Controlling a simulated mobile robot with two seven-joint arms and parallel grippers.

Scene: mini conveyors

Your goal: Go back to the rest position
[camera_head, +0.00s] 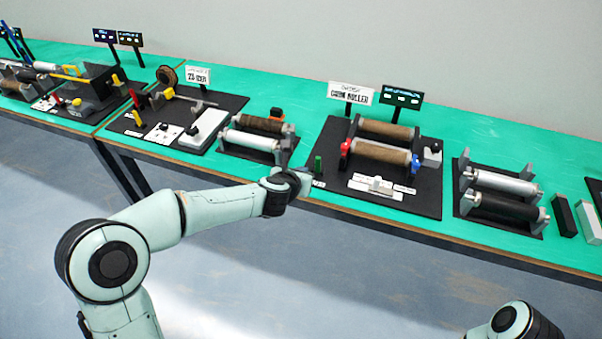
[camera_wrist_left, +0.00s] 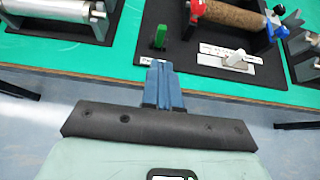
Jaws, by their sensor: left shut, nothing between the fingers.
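My left arm comes in from the left in the head view and reaches to the table's front edge. My left gripper (camera_head: 300,182) is at that edge, between a small roller stand and the black board with brown rollers. In the left wrist view my left gripper (camera_wrist_left: 162,72) shows its blue fingers pressed together, shut and empty. They point at the front edge of the table, near a green upright piece (camera_wrist_left: 160,37). Part of my right arm shows at the bottom right of the head view; its gripper is out of view.
The green table (camera_head: 275,100) carries several mini conveyor stations. The black board (camera_head: 420,200) with brown rollers (camera_head: 382,153) is right of my left gripper. A small roller stand (camera_head: 250,141) is left of it. Another stand (camera_head: 503,194) is further right. The floor in front is clear.

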